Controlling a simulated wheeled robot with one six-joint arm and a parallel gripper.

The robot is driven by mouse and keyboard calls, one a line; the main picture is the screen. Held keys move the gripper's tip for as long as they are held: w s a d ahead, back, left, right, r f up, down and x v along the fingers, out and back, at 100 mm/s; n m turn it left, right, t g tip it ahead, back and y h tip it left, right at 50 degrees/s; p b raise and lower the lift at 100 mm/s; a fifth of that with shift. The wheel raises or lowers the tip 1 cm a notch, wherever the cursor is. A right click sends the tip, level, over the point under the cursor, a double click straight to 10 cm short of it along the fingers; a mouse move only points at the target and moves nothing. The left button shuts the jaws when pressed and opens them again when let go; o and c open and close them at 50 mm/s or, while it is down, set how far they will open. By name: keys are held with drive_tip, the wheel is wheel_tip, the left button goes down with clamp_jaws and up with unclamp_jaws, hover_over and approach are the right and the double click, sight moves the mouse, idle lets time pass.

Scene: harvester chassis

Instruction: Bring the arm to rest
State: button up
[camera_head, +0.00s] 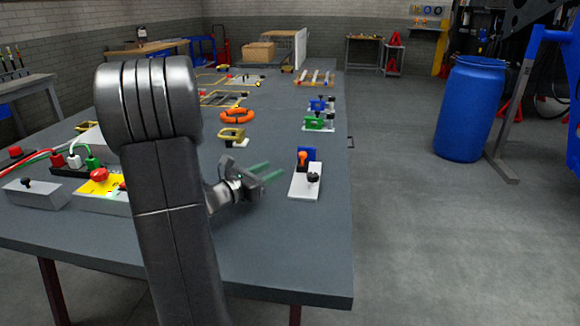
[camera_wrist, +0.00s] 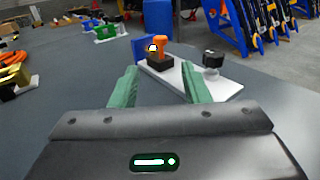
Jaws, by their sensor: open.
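My gripper (camera_head: 266,172) is over the grey table (camera_head: 290,250), with its green fingers apart and nothing between them. The fingers (camera_wrist: 160,87) also show in the wrist view, spread and empty. They point toward a white plate (camera_head: 306,184) that carries an orange-topped part (camera_head: 302,159), a black knob (camera_head: 313,179) and a blue block (camera_head: 307,153). In the wrist view the white plate (camera_wrist: 190,80) lies just beyond the fingertips. The right finger overlaps it in the picture, and I cannot tell whether they touch. My arm stands in the foreground of the head view and hides part of the table.
A yellow box with a red button (camera_head: 99,176) and a grey switch box (camera_head: 38,193) stand at the left. An orange ring (camera_head: 237,115), a gold part (camera_head: 232,135) and a green part (camera_head: 317,123) lie farther back. A blue barrel (camera_head: 470,108) stands on the floor at the right.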

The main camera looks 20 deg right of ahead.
sight(300, 157)
drive_tip(key=p+x, duration=0.1)
drive_tip(key=x, duration=1.3)
drive_tip(key=shift+p, duration=0.4)
drive_tip(key=shift+r+p, duration=0.1)
drive_tip(key=shift+p, duration=0.35)
drive_tip(key=shift+a, duration=0.1)
drive_tip(key=shift+s, duration=0.1)
drive_tip(key=shift+f+b, duration=0.25)
drive_tip(key=shift+b, duration=0.1)
